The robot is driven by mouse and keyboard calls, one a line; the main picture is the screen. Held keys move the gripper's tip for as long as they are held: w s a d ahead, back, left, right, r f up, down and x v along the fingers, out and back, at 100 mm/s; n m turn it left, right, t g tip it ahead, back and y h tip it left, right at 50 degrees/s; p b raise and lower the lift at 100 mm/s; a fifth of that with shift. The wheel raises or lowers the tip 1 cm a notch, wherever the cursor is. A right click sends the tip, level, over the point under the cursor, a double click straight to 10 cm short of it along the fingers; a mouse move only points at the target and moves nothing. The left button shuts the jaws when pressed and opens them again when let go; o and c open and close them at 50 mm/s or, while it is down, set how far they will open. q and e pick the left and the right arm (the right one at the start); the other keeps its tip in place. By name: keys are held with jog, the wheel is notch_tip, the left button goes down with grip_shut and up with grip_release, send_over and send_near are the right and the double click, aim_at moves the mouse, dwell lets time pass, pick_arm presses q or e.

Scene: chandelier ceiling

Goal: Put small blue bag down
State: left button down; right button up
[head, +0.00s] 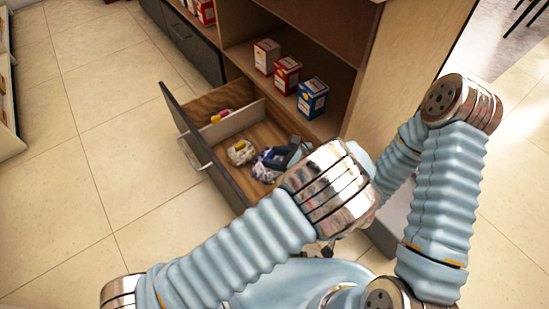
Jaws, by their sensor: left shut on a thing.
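A small bag with a blue and white pattern (265,171) is in the open drawer, at its near end. My left gripper (281,158) reaches into the drawer and is shut on this bag. My left wrist hides part of the bag, and I cannot tell whether the bag touches the drawer floor. My right arm is folded at the right, and its gripper does not show.
The open drawer (228,124) has a dark front with a metal handle. A white and yellow bag (241,152) lies beside the blue one, and small coloured items lie behind a divider. Boxes (313,97) stand on the shelf above. Tiled floor at left is clear.

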pick_arm(q)
jog(key=shift+f, duration=0.1)
jog(key=shift+f, duration=0.35)
jog(key=c, duration=0.5)
grip_release()
jog(key=shift+c, duration=0.2)
